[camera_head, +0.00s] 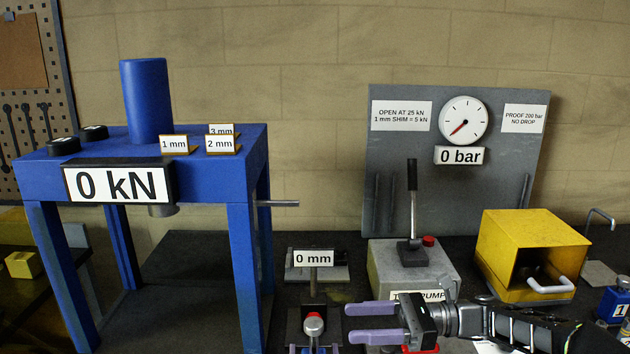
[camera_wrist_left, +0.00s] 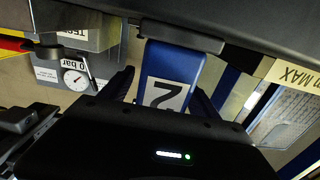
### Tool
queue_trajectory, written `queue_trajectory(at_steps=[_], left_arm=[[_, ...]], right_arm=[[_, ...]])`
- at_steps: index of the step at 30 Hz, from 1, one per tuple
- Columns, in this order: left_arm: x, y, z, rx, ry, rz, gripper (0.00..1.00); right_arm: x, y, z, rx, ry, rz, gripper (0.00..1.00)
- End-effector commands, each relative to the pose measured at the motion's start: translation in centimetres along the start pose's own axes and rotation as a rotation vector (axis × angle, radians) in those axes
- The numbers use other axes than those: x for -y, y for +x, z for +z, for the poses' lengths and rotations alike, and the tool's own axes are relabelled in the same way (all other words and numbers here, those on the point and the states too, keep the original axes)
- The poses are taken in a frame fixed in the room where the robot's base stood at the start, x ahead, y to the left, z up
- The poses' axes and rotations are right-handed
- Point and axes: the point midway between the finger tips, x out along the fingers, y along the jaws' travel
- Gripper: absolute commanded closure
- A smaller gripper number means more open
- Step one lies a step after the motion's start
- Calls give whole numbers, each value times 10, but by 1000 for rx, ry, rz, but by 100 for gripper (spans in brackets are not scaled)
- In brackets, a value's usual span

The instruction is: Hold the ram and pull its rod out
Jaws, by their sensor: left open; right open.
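A small silver-and-red knob (camera_head: 313,324) stands on a dark fixture at the bottom centre, behind it a "0 mm" sign (camera_head: 313,258). It may be the end of the ram or its rod; the rest is cut off. My right gripper (camera_head: 348,322) is open and empty, fingers pointing left, just right of the knob and apart from it. Two lavender pieces at the bottom edge flank the fixture; I cannot tell if they are my left fingers. In the left wrist view my left gripper (camera_wrist_left: 162,82) is open, with a blue block labelled 2 (camera_wrist_left: 180,62) showing between its dark fingers.
A blue press (camera_head: 200,160) fills the left. A grey pump (camera_head: 395,268) with an upright lever stands behind my right gripper. A yellow box (camera_head: 530,240) is at right, a blue block (camera_head: 616,300) beside it. A gauge panel (camera_head: 390,155) stands behind.

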Motion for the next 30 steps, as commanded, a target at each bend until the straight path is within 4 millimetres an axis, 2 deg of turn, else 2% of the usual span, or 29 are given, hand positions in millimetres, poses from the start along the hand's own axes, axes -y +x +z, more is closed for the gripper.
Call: queue_trajectory(at_steps=[5, 18, 24, 30], left_arm=[[-1, -18, 0, 1, -1, 1, 29], [-1, -102, 0, 1, -1, 3, 29], [0, -117, 0, 0, 0, 0, 29], [0, -118, 0, 0, 0, 0, 29]], right_arm=[[0, 0, 0, 0, 0, 0, 45], [0, 0, 0, 0, 0, 0, 45], [0, 0, 0, 0, 0, 0, 45], [0, 0, 0, 0, 0, 0, 45]])
